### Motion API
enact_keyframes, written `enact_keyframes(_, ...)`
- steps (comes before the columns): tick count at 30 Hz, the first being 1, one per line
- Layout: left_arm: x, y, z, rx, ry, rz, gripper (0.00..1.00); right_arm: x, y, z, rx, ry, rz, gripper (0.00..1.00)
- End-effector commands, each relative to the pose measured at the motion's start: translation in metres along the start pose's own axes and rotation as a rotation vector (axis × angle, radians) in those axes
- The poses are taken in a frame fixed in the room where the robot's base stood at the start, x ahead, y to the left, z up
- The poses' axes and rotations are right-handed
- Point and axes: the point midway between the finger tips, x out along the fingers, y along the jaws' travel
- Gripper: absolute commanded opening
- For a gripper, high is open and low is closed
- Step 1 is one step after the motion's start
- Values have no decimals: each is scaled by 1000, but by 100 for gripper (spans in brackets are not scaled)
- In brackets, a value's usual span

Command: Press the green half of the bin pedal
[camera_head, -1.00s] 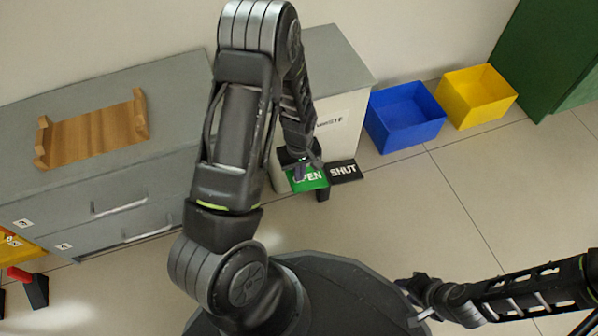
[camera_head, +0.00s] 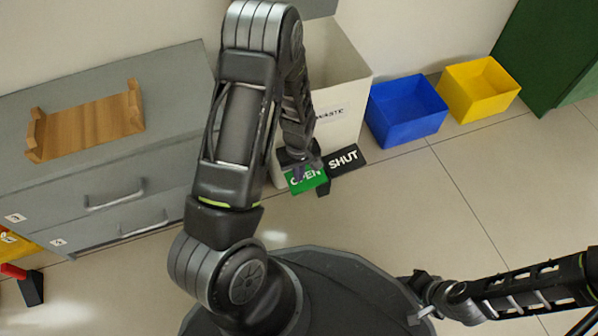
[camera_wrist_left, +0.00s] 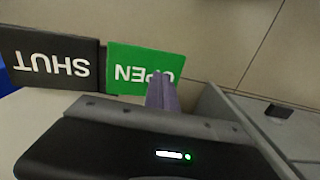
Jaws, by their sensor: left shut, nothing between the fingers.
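The bin pedal has a green half marked OPEN (camera_head: 312,184) and a black half marked SHUT (camera_head: 345,160), in front of the white waste bin (camera_head: 345,125). The pedal is tilted, green side down. The bin's grey lid (camera_head: 318,7) is raised and its inside shows. My left gripper (camera_head: 306,170) is shut and empty, its fingertips on or just over the green half. In the left wrist view the fingers (camera_wrist_left: 162,95) overlap the edge of the green half (camera_wrist_left: 140,68), beside the black half (camera_wrist_left: 50,62). My right gripper (camera_head: 422,298) is at lower right, away from the pedal; its jaw opening is unclear.
A blue bin (camera_head: 405,112) and a yellow bin (camera_head: 478,90) stand right of the waste bin. A grey drawer cabinet (camera_head: 165,85) with a wooden tray (camera_head: 88,128) stands at left. The tiled floor at right is clear.

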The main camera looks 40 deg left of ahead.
Motion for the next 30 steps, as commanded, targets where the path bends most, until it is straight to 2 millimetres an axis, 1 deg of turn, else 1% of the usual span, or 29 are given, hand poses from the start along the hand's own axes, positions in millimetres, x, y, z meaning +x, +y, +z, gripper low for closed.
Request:
enact_keyframes(1,0,0,0,0,0,0,0,0,0,3,-2,-6,0,36)
enact_keyframes(10,-2,0,0,0,1,1,0,-1,0,3,-2,-8,0,36)
enact_keyframes(16,-3,1,0,0,1,1,0,-7,-2,-2,1,-8,-8,36)
enact_keyframes(18,-16,1,-1,0,1,2,0,-16,-6,-2,0,-8,-7,36)
enact_keyframes(30,-60,1,0,1,1,1,0,-47,-17,0,-2,-7,2,36)
